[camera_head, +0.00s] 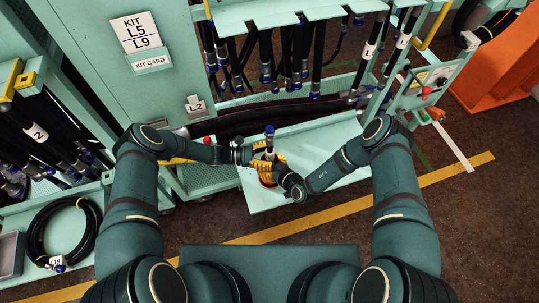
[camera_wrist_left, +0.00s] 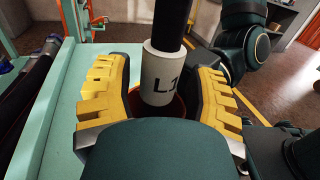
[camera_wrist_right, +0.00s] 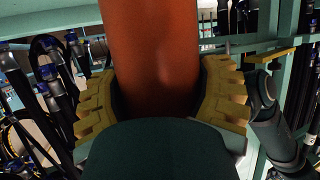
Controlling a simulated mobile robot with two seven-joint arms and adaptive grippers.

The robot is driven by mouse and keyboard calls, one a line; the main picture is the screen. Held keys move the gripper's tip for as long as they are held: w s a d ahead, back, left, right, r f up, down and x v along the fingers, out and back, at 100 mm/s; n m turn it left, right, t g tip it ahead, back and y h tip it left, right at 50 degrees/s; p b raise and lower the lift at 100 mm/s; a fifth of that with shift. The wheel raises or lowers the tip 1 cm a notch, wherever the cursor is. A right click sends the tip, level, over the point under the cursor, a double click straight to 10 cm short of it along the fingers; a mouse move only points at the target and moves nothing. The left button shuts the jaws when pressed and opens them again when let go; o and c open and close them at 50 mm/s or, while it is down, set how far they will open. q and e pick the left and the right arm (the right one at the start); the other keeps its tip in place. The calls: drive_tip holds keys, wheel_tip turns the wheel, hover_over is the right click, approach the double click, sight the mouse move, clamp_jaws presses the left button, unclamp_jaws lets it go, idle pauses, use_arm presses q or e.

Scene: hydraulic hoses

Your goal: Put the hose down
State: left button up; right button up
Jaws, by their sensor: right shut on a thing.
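The hose labelled L1 (camera_wrist_left: 160,75) stands roughly upright in the left wrist view, black above a white label. Its blue end (camera_head: 269,130) shows in the head view. My left gripper (camera_head: 262,158) has its yellow fingers on either side of the label, with gaps showing, so it looks open around the hose. Below the label is a reddish-brown round rim. My right gripper (camera_wrist_right: 160,95) is shut on a reddish-brown cylinder (camera_wrist_right: 152,50), which fills the space between its fingers. In the head view, the right fingers are mostly hidden. The hose's lower end is hidden.
A pale green tray (camera_head: 335,172) lies under and beside the grippers. Behind it, a rack holds several hanging hoses (camera_head: 265,60), and thick dark hoses (camera_head: 270,117) lie lengthwise. A coiled hose (camera_head: 35,235) lies at the left. An orange unit (camera_head: 490,75) stands at the right.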

use_arm(q)
drive_tip(key=shift+r, duration=0.1)
drive_tip(key=shift+a+r, duration=0.15)
drive_tip(key=a, duration=1.1)
drive_tip(key=s+d+m+g+y, duration=0.3)
drive_tip(key=s+m+y, duration=0.4)
drive_tip(key=s+y, duration=0.25)
drive_tip(key=s+a+r+m+t+y, duration=0.2)
drive_tip(key=s+r+m+t+y, duration=0.2)
drive_tip(key=r+m, duration=0.5)
drive_tip(key=shift+s+t+y, duration=0.35)
drive_tip(key=shift+s+t, duration=0.25)
drive_tip(key=shift+s, duration=0.6)
